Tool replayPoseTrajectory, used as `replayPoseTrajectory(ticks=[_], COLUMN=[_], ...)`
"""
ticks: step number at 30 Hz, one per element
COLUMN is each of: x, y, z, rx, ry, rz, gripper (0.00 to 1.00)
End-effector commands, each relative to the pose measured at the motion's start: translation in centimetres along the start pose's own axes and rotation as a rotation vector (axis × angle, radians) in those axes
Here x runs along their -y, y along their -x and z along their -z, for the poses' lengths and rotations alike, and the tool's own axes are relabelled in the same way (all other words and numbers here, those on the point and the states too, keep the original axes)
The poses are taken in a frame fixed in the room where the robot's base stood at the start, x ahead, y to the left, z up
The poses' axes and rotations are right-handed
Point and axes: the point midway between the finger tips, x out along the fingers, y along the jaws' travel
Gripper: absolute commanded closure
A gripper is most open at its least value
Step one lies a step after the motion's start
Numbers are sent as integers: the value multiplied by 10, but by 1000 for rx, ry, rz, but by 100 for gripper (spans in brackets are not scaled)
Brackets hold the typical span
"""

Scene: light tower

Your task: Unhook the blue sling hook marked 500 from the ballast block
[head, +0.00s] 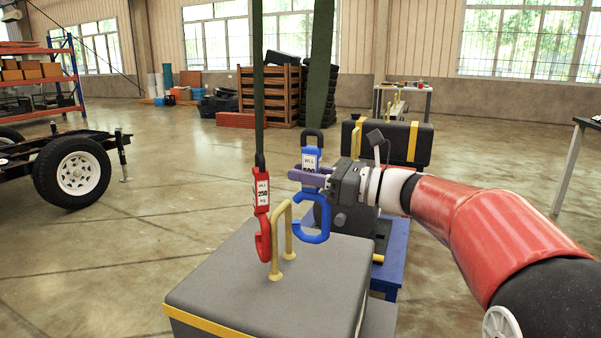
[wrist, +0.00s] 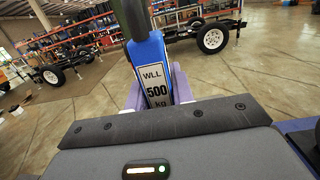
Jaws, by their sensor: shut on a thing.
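The blue sling hook (head: 325,222) hangs from a dark green sling, its white label reading WLL 500 kg in the wrist view (wrist: 157,85). My gripper (head: 306,177) is shut on its upper body, with a purple finger on each side. The ballast block (head: 245,290) is grey with a yellow edge and a yellow bar handle (head: 289,245) on top. The blue hook's bowl is at the handle's right side, above the block. I cannot tell whether it still passes around the bar. The wrist view does not show the bowl or handle.
A red hook (head: 262,225) marked 250 hangs on another sling at the handle's left, close to the bar. A dark block with yellow bands (head: 395,143) stands behind my gripper. A trailer wheel (head: 78,173) is at left. Open floor lies between.

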Motion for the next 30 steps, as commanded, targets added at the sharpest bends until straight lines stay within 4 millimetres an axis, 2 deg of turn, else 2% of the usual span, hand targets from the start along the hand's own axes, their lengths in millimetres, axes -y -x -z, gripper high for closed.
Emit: replayPoseTrajectory(ticks=[24, 30], x=[0, 0], y=[36, 43], z=[-5, 2], rx=[3, 3], ry=[3, 2], rz=[2, 1], gripper=[100, 100])
